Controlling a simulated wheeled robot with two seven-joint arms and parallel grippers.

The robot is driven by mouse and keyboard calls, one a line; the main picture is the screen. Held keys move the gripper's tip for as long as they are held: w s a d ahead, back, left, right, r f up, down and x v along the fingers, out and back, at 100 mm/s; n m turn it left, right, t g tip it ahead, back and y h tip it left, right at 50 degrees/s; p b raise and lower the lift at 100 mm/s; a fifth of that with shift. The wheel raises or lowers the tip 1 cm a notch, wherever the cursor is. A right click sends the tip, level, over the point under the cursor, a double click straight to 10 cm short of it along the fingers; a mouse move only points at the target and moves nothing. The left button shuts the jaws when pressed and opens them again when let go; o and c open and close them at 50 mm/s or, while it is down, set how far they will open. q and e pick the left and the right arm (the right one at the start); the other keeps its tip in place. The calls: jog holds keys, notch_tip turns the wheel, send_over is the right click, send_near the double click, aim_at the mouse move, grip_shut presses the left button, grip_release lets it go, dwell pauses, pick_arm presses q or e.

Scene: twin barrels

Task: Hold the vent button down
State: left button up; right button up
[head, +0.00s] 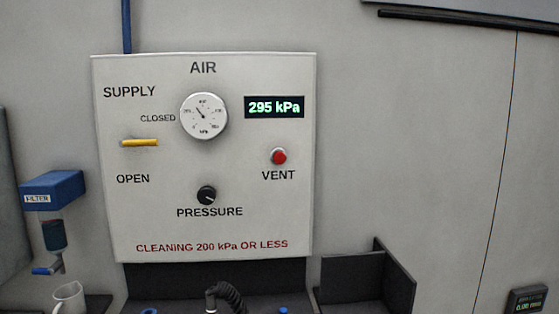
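The red vent button (279,156) sits on the right side of the white air panel (240,220), above the label VENT. Nothing touches it. The digital display (274,107) above it reads 295 kPa. The round dial gauge (204,116) is left of the display. The yellow supply handle (140,143) lies about level, between the words CLOSED and OPEN. The black pressure knob (206,195) is at the lower middle of the panel. Neither of my grippers is in the head view.
A blue filter unit (53,190) is on the wall left of the panel. A pale mug (68,298) stands below it. The space before the panel is clear.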

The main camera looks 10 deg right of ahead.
jog(key=shift+c, duration=0.6)
grip_shut()
dwell(1.2)
